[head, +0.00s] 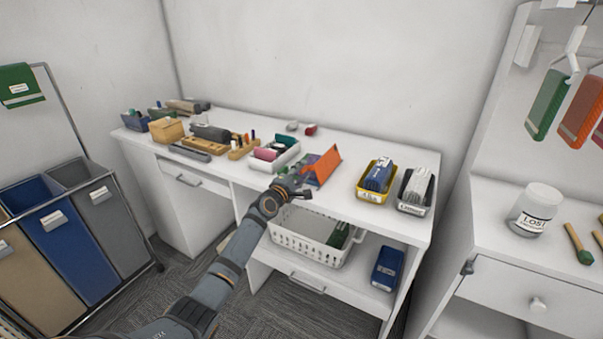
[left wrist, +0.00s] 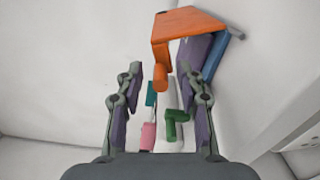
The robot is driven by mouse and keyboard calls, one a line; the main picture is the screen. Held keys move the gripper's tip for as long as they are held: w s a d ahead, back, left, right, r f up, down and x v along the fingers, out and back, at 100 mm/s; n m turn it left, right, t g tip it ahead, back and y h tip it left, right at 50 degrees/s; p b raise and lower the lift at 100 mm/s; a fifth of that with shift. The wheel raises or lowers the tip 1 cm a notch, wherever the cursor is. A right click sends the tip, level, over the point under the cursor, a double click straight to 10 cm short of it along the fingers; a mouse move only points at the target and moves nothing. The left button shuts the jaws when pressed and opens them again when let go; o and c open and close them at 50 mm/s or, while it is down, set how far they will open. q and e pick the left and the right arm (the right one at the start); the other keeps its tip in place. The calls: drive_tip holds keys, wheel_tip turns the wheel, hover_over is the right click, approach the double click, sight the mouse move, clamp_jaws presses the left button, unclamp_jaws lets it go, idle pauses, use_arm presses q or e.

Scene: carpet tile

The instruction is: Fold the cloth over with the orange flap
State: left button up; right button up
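My left gripper (head: 293,186) is just left of and in front of the flap. In its wrist view the gripper (left wrist: 167,82) is open, fingers apart, nothing clearly held. My right gripper is not in view.
A white tray (head: 259,164) with pink and teal things stands left of the cloth. A yellow bin (head: 371,196) and a grey bin (head: 413,209) stand to the right. A white basket (head: 295,244) is on the shelf below. Bare desk lies behind the flap.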

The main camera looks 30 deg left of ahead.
use_arm(q)
drive_tip(key=shift+s, duration=0.1)
drive_tip(key=s, duration=1.2)
drive_tip(key=shift+a, duration=0.2)
drive_tip(key=shift+w, duration=0.1)
drive_tip(key=s+a+f+m+g+y, duration=0.1)
drive_tip(key=s+a+f+m+g, duration=0.1)
drive_tip(key=f, duration=0.7)
drive_tip(key=s+a+f+m+g+y, duration=0.1)
drive_tip(key=s+a+f+g, duration=0.1)
drive_tip(key=f, duration=0.7)
drive_tip(key=s+f+m+g+p, duration=0.1)
drive_tip(key=s+f+m+g, duration=0.15)
drive_tip(key=s+f, duration=0.55)
drive_tip(key=s+f+m+g+p, duration=0.1)
drive_tip(key=s+f+m+g, duration=0.2)
drive_tip(key=f, duration=0.8)
drive_tip(key=s+d+f+m+g, duration=0.2)
drive_tip(key=s+d+f+m, duration=0.2)
drive_tip(key=s, duration=0.9)
drive_tip(key=s+d+f+m+g, duration=0.3)
drive_tip(key=s+f, duration=0.6)
drive_tip(key=s, duration=0.3)
drive_tip(key=s+d+f+m+g+p, duration=0.1)
drive_tip(key=s+d+f+m, duration=0.3)
drive_tip(key=s, duration=0.9)
wheel_tip(320, 180, down, 4)
drive_tip(key=shift+s+d+r+m+g+h, duration=0.25)
drive_tip(key=shift+s+d+m+g+h, duration=0.1)
drive_tip(key=shift+d+g, duration=0.3)
